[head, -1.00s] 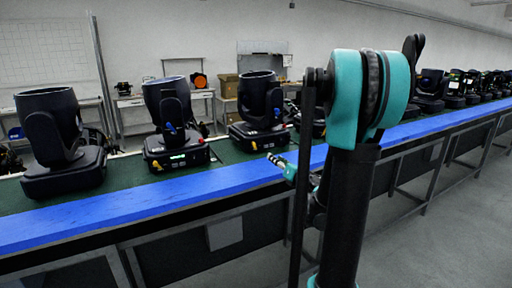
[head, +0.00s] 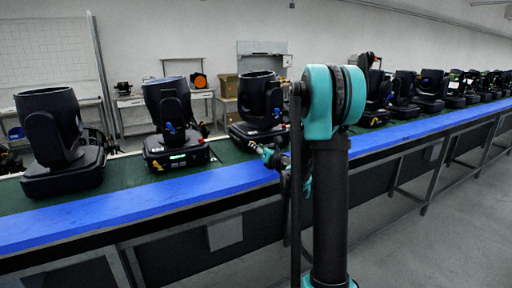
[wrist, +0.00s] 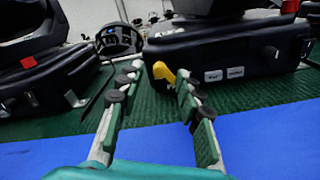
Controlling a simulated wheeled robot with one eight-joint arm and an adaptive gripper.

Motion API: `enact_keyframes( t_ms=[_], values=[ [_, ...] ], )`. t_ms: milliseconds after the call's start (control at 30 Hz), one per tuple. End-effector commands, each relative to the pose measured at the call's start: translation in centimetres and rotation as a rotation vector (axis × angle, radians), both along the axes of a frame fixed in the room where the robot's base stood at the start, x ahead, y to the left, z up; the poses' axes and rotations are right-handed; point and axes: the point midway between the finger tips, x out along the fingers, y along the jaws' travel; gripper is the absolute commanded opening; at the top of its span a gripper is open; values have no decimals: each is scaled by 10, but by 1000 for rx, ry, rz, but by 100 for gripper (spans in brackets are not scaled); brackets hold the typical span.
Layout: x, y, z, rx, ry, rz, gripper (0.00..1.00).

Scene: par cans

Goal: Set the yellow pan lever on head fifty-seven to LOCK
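The yellow pan lever (wrist: 163,74) sticks out at the left end of the black base of a moving head (wrist: 225,55) in the wrist view. Two small white labels sit on the base to its right; their words are too small to read. My gripper (wrist: 160,70) is open, its fingertips on either side of the lever in the picture; I cannot tell whether they touch it. In the head view my gripper (head: 270,156) is at the front of the third moving head from the left (head: 259,106). No head number is readable.
The moving heads stand in a row on a green bench top (head: 120,178) with a blue front strip (head: 140,200). Another head (wrist: 40,75) is close on the left in the wrist view, with a dark cable and round part between. Grey floor is free at the right.

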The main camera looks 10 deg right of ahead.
Motion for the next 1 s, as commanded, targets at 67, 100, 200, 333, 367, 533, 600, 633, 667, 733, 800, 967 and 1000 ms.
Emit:
enact_keyframes(
  t_ms=[67,100,200,333,367,533,600,633,667,733,800,967,1000],
  values=[
    [8,3,0,0,0,1,35],
    [11,4,0,0,0,1,35],
    [15,6,0,0,0,0,35],
    [17,6,0,0,0,0,35],
    [17,6,0,0,0,0,35],
    [17,6,0,0,0,0,32],
    [17,6,0,0,0,0,23],
    [17,6,0,0,0,0,19],
    [17,6,0,0,0,0,16],
    [17,6,0,0,0,0,7],
    [17,6,0,0,0,0,0],
    [16,6,0,1,0,0,0],
    [16,6,0,2,1,0,0]
  ],
)
